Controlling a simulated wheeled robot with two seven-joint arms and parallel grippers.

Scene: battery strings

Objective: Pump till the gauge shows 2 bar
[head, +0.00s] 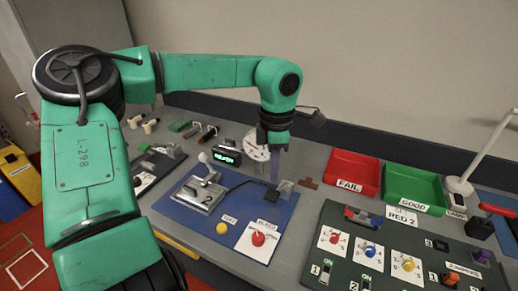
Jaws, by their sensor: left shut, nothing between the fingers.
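A round white dial, which looks like the gauge (252,148), stands at the back of the bench, partly hidden by my left gripper. Its reading is too small to tell. My left gripper (273,148) points down beside the dial, shut and empty. My right gripper is out of view.
A blue mat (185,218) with a grey device and a red button (258,239) lies in front. Red FAIL (349,187) and green GOOD (416,203) trays stand at the right. A dark switch panel (335,213) is at front right, a lamp (462,183) behind.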

